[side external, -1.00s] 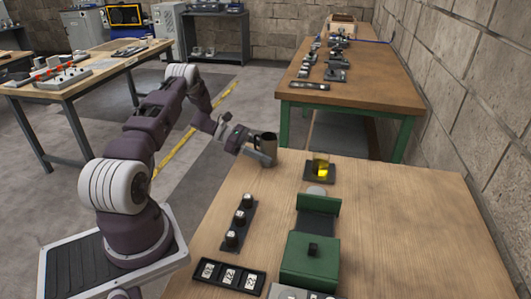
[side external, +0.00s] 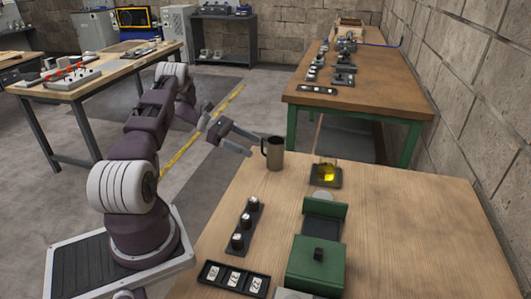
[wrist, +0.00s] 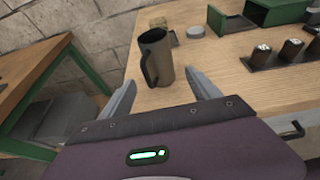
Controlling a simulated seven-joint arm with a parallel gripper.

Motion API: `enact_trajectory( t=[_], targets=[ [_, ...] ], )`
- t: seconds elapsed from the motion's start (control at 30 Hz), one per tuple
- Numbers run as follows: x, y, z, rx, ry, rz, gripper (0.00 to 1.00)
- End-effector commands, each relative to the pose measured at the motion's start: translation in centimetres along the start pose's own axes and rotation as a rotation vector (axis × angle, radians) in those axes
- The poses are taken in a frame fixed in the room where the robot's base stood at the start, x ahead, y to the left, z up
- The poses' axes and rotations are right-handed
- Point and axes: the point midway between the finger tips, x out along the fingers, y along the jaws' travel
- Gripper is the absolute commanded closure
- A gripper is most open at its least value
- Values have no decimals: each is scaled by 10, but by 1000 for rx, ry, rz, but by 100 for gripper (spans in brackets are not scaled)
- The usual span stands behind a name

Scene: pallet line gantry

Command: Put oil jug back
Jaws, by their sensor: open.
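The oil jug (side external: 276,155), a dark grey-brown cylinder with a side handle, stands upright near the far left corner of the wooden table (side external: 400,225). The jug's contents are hidden.
A yellow item (side external: 327,172) sits on a dark square pad right of the jug. A green box (side external: 316,264), a rack of dark knobs (side external: 246,226) and a labelled tray (side external: 233,278) are nearer. The table's right side is clear.

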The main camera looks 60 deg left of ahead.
Motion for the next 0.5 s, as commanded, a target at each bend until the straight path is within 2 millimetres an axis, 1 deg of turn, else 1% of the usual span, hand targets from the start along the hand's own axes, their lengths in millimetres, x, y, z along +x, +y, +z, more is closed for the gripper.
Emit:
enact_trajectory(
  t=[0.03,0.13,0.2,0.23,0.27,0.33,0.37,0.4,0.43,0.47,0.5],
  targets=[
    [-10,0,0,0,2,2,29],
    [-25,0,0,1,1,1,29],
    [-29,2,3,-3,2,6,29],
    [-28,7,8,-10,5,20,29],
    [-25,15,19,-22,8,47,29],
    [-12,48,64,-89,12,164,29],
    [-4,66,93,-137,3,238,29],
    [7,88,138,-223,-30,350,29],
    [14,101,176,-307,-70,439,29],
    [20,110,216,-404,-126,527,29],
    [24,114,268,-556,-224,637,29]
  ],
)
